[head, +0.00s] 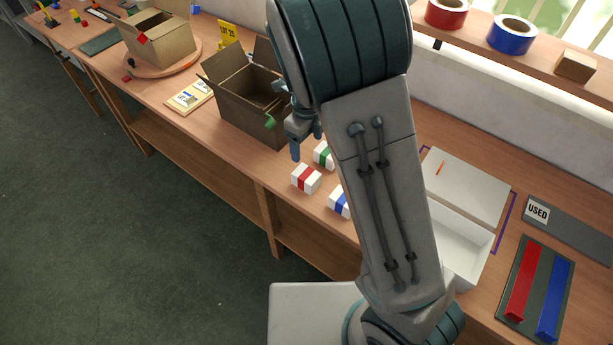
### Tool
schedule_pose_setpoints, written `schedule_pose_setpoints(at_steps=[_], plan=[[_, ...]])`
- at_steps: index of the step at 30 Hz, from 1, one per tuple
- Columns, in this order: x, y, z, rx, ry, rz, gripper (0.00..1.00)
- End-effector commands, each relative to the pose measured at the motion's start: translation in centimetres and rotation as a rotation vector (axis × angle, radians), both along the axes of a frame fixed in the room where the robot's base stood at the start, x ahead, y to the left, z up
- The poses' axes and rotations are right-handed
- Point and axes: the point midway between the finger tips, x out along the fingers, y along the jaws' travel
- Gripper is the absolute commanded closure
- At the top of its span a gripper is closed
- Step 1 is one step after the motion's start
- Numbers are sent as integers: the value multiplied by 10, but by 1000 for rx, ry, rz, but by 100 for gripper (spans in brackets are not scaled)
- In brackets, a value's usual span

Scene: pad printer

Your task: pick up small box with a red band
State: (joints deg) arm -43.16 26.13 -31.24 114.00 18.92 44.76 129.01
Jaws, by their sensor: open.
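The small white box with a red band (306,179) lies on the wooden bench near its front edge. A white box with a green band (323,155) is just behind it, and one with a blue band (339,202) is to its right, partly hidden by my arm. My gripper (299,140) is above the bench, up and slightly left of the red-banded box, apart from it. Its fingers point down, and it is open with nothing seen between them. My arm hides part of the gripper.
An open brown carton (235,110) stands just left of my gripper. Another carton (158,42) sits on a round turntable farther left. An open white box (462,245) lies right of my arm. Red and blue bars (522,283) rest on a dark mat. Tape rolls (512,36) stand on the shelf.

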Motion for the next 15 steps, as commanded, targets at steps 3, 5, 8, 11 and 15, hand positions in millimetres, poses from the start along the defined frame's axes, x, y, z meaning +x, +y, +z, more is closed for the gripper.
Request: schedule_pose_setpoints(at_steps=[3,5,8,11,15], plan=[[-2,-2,-25,-4,7,-3,27],[-1,-1,-38,-3,6,-1,27],[-2,-1,-56,-2,5,-1,27],[-1,-1,-68,-2,4,-1,27],[-2,-1,-77,-1,3,2,27]])
